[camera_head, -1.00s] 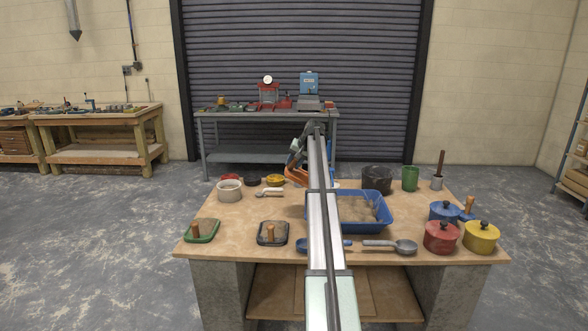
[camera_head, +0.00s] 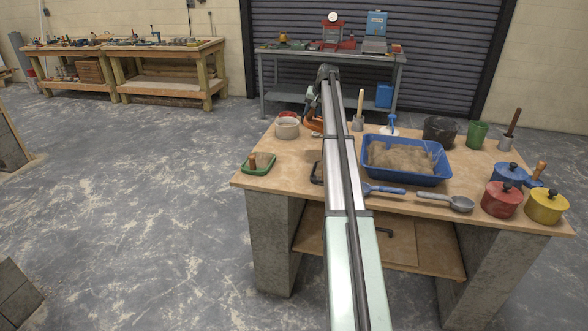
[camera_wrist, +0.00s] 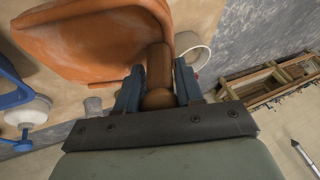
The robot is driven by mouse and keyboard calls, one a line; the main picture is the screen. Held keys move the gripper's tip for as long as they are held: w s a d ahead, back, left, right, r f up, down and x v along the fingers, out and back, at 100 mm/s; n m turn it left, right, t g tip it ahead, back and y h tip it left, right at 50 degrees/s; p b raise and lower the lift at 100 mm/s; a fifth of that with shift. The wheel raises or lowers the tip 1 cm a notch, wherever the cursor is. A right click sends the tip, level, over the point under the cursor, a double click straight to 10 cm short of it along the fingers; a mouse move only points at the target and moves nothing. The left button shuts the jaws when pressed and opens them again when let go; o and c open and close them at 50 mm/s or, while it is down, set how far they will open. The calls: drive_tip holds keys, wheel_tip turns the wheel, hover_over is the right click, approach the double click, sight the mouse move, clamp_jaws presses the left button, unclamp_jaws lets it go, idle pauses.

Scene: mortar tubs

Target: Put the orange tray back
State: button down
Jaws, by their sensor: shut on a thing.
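The orange tray (camera_head: 314,125) shows as a small patch beside the end of my arm, over the far left part of the table; my arm hides much of it. In the wrist view the orange tray (camera_wrist: 95,45) fills the upper left, tilted, with its brown wooden handle (camera_wrist: 158,72) between the jaws. My gripper (camera_wrist: 158,85) is shut on that handle. In the head view my gripper (camera_head: 311,112) is small and partly hidden. I cannot tell whether the tray touches the table.
A white pot (camera_head: 287,130) stands close left of the orange tray. A green tray (camera_head: 259,165) lies at the table's left edge; a dark one (camera_head: 317,173) is mostly behind my arm. A blue tub (camera_head: 405,178) of mortar and several lidded pots are on the right. Bare tabletop shows around the green tray.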

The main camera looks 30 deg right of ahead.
drive_tip(key=s+a+f+n, duration=0.2)
drive_tip(key=a+f+n, duration=0.15)
drive_tip(key=a, duration=1.05)
drive_tip(key=s+a+f+n+g+y, duration=0.3)
drive_tip(key=s+n, duration=0.4)
drive_tip(key=n, duration=0.6)
drive_tip(key=shift+t, duration=0.4)
drive_tip(key=shift+a+f, duration=0.15)
drive_tip(key=shift+f, duration=1.55)
drive_tip(key=shift+a+f, duration=0.15)
drive_tip(key=shift+f, duration=1.6)
drive_tip(key=shift+a+f, duration=0.15)
drive_tip(key=shift+f, duration=1.55)
drive_tip(key=c, duration=0.7)
unclamp_jaws()
drive_tip(key=shift+f, duration=0.1)
